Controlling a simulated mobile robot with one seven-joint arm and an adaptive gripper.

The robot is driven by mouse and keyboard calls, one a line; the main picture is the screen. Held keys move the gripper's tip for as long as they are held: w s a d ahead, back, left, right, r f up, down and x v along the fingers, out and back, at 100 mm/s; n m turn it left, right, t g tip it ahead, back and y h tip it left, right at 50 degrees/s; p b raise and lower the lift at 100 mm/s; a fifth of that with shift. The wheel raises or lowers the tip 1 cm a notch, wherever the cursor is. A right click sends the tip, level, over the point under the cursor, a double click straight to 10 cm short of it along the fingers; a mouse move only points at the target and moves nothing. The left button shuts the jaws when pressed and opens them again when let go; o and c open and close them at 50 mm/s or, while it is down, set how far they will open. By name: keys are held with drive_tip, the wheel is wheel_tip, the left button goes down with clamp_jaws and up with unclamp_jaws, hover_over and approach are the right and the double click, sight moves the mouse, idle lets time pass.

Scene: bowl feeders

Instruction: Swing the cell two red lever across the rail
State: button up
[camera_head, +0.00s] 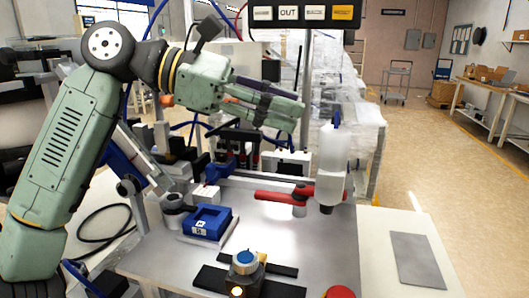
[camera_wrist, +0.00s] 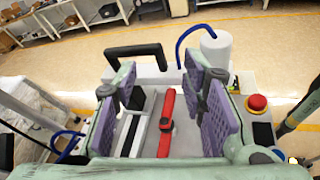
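The red lever (camera_head: 272,196) lies roughly level above the metal table, its bar pointing left from a pivot near the white upright cylinder. In the wrist view the red lever (camera_wrist: 165,130) shows as a lengthwise bar between my finger pads, below them and apart from them. My gripper (camera_head: 297,112) is above and behind the lever in the head view, empty. In the wrist view my gripper (camera_wrist: 165,95) has its two purple-padded fingers spread wide. A pale rail (camera_head: 240,182) runs along the table's back edge. I cannot read any cell number at the lever.
A blue-topped button unit (camera_head: 244,262) and a red button (camera_head: 340,292) are at the front. A grey plate (camera_head: 416,258) lies right. The table's middle is clear.

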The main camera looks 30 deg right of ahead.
sight(277, 194)
drive_tip(key=w+f+t+y+p, duration=0.3)
drive_tip(key=w+f+t+y, duration=0.1)
drive_tip(key=w+f+y, duration=0.4)
drive_tip(key=shift+y, duration=0.6)
drive_tip(key=x, duration=0.3)
drive_tip(key=s+x, duration=0.1)
drive_tip(key=x, duration=0.4)
drive_tip(key=shift+s+a+f+b, duration=0.1)
drive_tip(key=shift+s+f+b, duration=0.1)
drive_tip(key=shift+s+b, duration=0.2)
drive_tip(key=shift+c, duration=0.5)
clamp_jaws()
